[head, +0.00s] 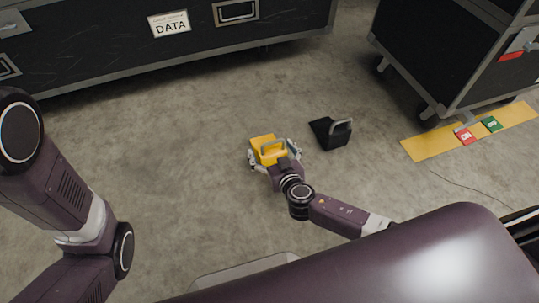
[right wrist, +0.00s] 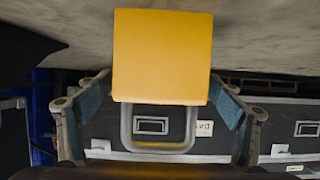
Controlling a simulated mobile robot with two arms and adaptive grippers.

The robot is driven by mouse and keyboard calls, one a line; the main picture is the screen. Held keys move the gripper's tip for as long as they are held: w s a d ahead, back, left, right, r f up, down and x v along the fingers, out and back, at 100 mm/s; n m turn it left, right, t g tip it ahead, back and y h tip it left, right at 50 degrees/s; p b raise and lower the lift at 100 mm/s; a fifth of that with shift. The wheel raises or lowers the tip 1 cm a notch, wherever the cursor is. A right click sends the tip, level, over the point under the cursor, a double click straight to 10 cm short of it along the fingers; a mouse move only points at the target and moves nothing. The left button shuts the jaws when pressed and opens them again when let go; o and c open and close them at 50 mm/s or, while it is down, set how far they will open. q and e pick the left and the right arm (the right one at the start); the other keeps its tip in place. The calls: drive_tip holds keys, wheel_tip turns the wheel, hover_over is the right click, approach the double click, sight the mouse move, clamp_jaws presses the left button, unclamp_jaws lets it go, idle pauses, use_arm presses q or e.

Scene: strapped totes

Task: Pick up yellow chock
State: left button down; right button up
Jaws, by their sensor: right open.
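The yellow chock (head: 264,145) lies on the concrete floor in the head view, with a grey loop handle on its near side. In the right wrist view the yellow chock (right wrist: 162,58) fills the upper middle, its handle hanging below it in the picture. My right gripper (head: 273,155) is at the chock, its open fingers on either side of it. In the right wrist view the fingers of my right gripper (right wrist: 160,110) flank the handle with gaps to both sides. My left arm shows at the left of the head view, but its gripper is out of view.
A black chock (head: 328,134) with a grey handle lies to the right. A black case labelled DATA (head: 120,45) stands behind, and another wheeled case (head: 425,55) at right. A yellow floor strip (head: 430,145) carries a red tag (head: 465,136) and green tag (head: 492,124). A thin cable lies nearby.

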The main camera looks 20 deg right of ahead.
drive_tip(key=shift+x, duration=0.8)
drive_tip(key=shift+c, duration=0.4)
drive_tip(key=c, duration=2)
drive_tip(key=shift+r, duration=0.1)
drive_tip(key=shift+c, duration=0.5)
